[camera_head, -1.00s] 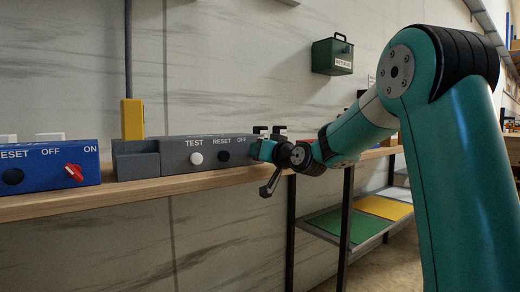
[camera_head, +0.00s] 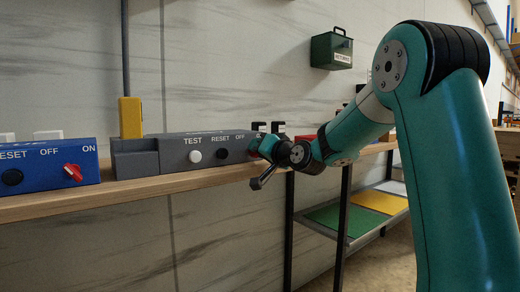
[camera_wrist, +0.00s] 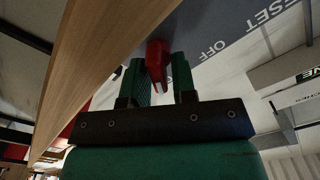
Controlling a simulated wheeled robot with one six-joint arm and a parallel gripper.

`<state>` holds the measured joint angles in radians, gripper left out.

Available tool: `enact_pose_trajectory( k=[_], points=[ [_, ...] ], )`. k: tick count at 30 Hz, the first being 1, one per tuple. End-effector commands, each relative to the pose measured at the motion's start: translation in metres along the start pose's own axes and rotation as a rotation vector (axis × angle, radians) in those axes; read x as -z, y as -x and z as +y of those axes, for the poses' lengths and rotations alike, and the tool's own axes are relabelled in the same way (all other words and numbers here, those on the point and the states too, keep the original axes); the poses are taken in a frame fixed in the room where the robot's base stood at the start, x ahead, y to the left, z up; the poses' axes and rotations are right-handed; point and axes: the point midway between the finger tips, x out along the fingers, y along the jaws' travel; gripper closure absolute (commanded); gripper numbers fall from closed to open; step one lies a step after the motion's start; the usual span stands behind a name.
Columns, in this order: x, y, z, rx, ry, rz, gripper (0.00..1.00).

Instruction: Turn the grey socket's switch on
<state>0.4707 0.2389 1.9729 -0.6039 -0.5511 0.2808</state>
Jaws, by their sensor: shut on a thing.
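The grey socket (camera_head: 177,160) stands on the wooden shelf, with TEST, RESET and OFF labels on its front. Its red switch (camera_wrist: 156,58) shows in the wrist view between the two green fingers. My gripper (camera_wrist: 158,72) is shut on this switch, one finger on each side. In the head view my gripper (camera_head: 262,148) is at the socket's right end and mostly hides the switch and any label beyond OFF. In the wrist view the socket's face (camera_wrist: 215,25) appears tilted, with OFF near the switch.
A blue socket (camera_head: 50,168) with its own red switch (camera_head: 73,172) stands left on the shelf (camera_head: 130,189). A yellow plug (camera_head: 130,117) with a cable stands at the grey socket's left end. A green box (camera_head: 331,50) hangs on the wall. Space before the shelf is clear.

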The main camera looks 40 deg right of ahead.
Motion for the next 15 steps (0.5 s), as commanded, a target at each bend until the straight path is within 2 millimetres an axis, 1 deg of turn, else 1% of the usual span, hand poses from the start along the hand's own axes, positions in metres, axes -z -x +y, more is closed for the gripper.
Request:
enact_pose_trajectory(
  k=[4,5,6,15],
  points=[
    [-0.0007,0.0004,0.0013,-0.003,0.0,-0.001,0.98],
    [-0.0007,0.0004,0.0013,-0.003,0.0,-0.001,0.68],
    [-0.0006,0.0003,0.0012,-0.003,0.0,-0.001,0.62],
    [-0.0002,0.0017,0.0003,-0.001,0.001,0.0,0.62]
  ],
)
